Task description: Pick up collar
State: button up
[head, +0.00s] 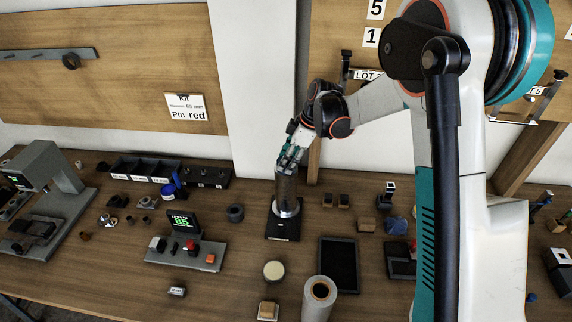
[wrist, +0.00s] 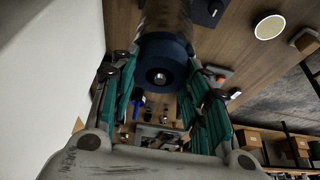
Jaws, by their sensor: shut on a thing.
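A dark blue round piece (wrist: 165,62) with a bright centre sits between my fingers in the wrist view; I take it to be the collar. It is at the end of an upright brownish-grey cylinder (head: 286,187), which stands on a dark base (head: 283,230) with a silver ring (head: 286,209) around its foot. My gripper (head: 288,165) points down at the cylinder's top, its fingers on either side of the blue piece; they also show in the wrist view (wrist: 163,85). In the head view my fingers hide most of the blue piece. I cannot tell whether it is clear of the cylinder.
A dark grey ring (head: 235,212) and a control box (head: 186,252) with a green "85" display (head: 183,222) are to the left. A black tray (head: 339,264) and a pale roll (head: 319,298) are nearer on the right. Compartment bins (head: 150,170) stand behind at left.

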jog(key=shift+r, duration=0.1)
notch_tip(320, 180, up, 20)
jog(key=p, duration=0.3)
dwell(0.3)
jog(key=shift+f, duration=0.2)
